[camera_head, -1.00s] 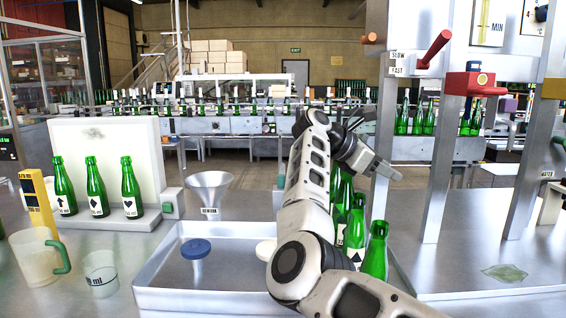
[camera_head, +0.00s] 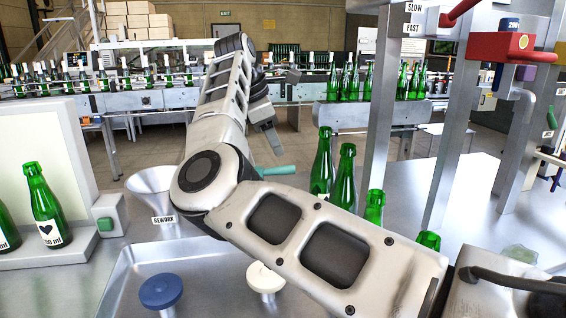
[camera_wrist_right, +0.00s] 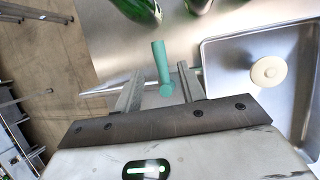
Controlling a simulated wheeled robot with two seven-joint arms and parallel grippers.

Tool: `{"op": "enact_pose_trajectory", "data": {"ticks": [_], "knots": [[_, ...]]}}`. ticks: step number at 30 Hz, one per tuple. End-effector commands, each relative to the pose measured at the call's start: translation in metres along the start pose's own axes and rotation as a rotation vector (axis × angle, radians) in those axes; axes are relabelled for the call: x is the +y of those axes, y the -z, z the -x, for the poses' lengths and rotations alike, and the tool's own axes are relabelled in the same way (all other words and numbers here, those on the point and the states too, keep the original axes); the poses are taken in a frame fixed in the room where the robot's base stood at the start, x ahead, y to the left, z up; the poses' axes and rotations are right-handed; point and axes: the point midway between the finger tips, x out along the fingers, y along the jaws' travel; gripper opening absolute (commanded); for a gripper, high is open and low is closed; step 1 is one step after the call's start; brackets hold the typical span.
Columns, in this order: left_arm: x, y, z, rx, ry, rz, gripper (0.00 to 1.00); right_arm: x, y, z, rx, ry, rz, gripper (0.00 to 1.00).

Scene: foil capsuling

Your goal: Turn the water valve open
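A label, apparently WATER (camera_head: 548,134), is on a post at the far right of the head view, with a small green lever (camera_head: 550,118) just above it. I cannot tell whether that lever is open or shut. My right gripper (camera_head: 268,143) is left of the green bottles, pointing down and to the right, far from that lever. In the right wrist view its two fingers (camera_wrist_right: 158,88) stand apart. A teal bar (camera_wrist_right: 161,62) with a rounded end shows between them, seemingly unclamped; a teal bar also shows below the gripper in the head view (camera_head: 277,171). My left gripper is out of view.
A metal tray (camera_head: 115,290) with a blue knob (camera_head: 160,290) and a cream knob (camera_head: 265,277) lies in front. A funnel (camera_head: 152,184) stands behind it. Green bottles (camera_head: 322,165) stand right of my arm. A red block (camera_head: 497,45) sits on the right-hand frame.

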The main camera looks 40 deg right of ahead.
Motion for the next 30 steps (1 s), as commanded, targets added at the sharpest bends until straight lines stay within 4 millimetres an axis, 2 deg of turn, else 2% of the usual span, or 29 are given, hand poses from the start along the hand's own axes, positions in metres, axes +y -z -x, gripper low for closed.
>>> {"op": "enact_pose_trajectory", "data": {"ticks": [3,9,15,23,24,27,28,30], "knots": [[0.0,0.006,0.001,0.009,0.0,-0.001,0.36,-0.001,-0.001,-0.026,-0.002,0.004,0.0,0.4],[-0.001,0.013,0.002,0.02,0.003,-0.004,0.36,0.0,-0.001,-0.057,-0.002,0.002,0.0,0.4],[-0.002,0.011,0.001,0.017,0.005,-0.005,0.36,0.0,-0.001,-0.07,-0.001,0.0,0.0,0.4],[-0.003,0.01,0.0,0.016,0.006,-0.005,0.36,0.0,-0.001,-0.071,-0.001,0.0,0.0,0.4],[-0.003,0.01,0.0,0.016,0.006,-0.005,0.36,0.0,-0.001,-0.071,-0.001,0.0,0.0,0.34],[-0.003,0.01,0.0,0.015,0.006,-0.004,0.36,0.0,-0.001,-0.071,-0.001,0.0,0.0,0.07],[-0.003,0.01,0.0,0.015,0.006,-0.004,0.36,0.0,-0.001,-0.071,-0.001,0.0,0.0,0.0],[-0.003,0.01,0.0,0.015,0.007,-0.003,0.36,0.0,-0.001,-0.071,-0.001,0.0,0.0,0.0]]}}
